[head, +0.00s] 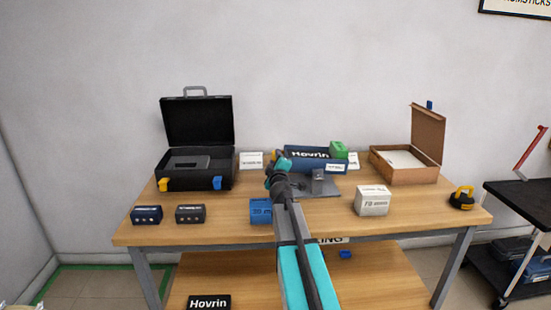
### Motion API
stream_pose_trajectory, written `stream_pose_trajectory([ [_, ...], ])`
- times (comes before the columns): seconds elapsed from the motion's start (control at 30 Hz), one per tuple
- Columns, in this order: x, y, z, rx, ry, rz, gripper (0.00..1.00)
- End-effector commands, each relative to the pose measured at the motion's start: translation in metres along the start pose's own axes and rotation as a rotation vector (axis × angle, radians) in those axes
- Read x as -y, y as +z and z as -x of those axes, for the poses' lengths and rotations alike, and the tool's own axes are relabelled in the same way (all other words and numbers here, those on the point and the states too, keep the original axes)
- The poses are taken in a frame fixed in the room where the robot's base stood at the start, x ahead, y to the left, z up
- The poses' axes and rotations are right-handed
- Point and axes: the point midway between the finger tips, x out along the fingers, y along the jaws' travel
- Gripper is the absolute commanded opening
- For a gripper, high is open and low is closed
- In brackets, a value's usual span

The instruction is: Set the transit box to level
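A black hard case (195,178), which looks like the transit box, stands at the back left of the wooden table. Its lid (198,122) is raised, with a grey handle on top. A yellow latch and a blue latch are on its front, and a grey insert lies inside. My arm reaches up from the bottom middle. My gripper (279,167) is at the table's centre, right of the case and apart from it, in front of a blue Hovrin unit (318,160). Its fingers are too small and overlapped to read.
A green block (339,150) sits on the Hovrin unit. An open cardboard box (412,172) stands at the back right. A white box (372,201), a blue box (260,211), two small dark boxes (147,215) (190,214) and a yellow-black item (462,198) stand further forward.

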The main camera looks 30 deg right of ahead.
Motion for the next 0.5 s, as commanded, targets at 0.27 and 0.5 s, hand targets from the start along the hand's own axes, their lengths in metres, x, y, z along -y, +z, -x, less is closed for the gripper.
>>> stream_pose_trajectory([
  [0.27, 0.0001, 0.0005, 0.0133, 0.001, 0.000, -0.001, 0.33],
  [0.5, 0.0001, 0.0004, 0.0137, 0.001, 0.000, -0.001, 0.33],
])
